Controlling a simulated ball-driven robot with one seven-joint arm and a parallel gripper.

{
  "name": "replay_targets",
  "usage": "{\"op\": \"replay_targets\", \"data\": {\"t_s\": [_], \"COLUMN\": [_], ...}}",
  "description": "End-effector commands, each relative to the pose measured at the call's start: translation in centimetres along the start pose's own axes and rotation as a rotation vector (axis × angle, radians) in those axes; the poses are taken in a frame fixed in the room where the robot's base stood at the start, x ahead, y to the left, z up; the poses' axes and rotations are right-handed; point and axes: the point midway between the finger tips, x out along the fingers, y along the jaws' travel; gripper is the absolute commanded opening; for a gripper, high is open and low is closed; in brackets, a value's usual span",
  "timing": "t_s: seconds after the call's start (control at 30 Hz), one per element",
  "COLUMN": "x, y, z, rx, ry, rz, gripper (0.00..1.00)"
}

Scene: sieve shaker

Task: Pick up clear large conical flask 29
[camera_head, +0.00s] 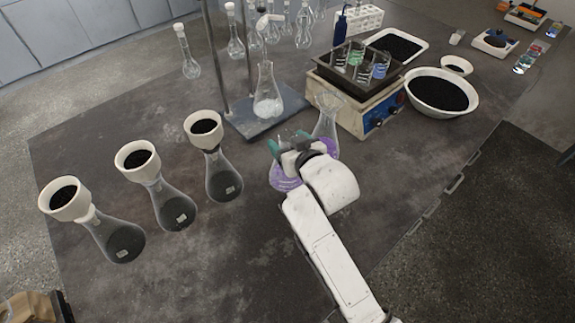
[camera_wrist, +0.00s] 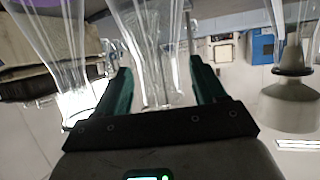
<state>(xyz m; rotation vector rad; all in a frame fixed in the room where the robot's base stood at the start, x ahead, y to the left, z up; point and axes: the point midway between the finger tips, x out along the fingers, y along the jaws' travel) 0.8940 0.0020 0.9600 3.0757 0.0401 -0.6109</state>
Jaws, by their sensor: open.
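My gripper (camera_head: 286,143) is open, its two green fingers spread. In the wrist view, which is upside down, a clear glass flask neck (camera_wrist: 152,60) shows between and beyond the fingers (camera_wrist: 160,88); I cannot tell whether either finger touches it. In the head view, a conical flask with purple contents (camera_head: 284,181) stands under my gripper, its top hidden by it. A second clear conical flask (camera_head: 325,122), with purple low down, stands just right of my gripper and also shows at the left of the wrist view (camera_wrist: 58,45). No number 29 is readable.
Several flasks with black-filled funnels (camera_head: 222,182) stand at left. A stand base (camera_head: 245,127) bears a flask with white contents (camera_head: 267,100). A shaker (camera_head: 372,112) and a white bowl (camera_head: 412,85) of black grains stand at right. The front table (camera_head: 180,265) is clear.

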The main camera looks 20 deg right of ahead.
Motion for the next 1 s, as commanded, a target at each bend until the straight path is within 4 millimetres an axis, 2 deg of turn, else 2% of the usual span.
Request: {"op": "replay_targets", "data": {"t_s": [0.1,0.37,1.0], "x": [0.77,0.89,0.87], "y": [0.02,0.00,-0.02], "z": [0.03,0.06,0.06], "rx": [0.000,0.001,0.000], "ry": [-0.001,-0.001,-0.001], "rz": [0.000,0.000,0.000], "gripper": [0.70,0.69,0.08]}}
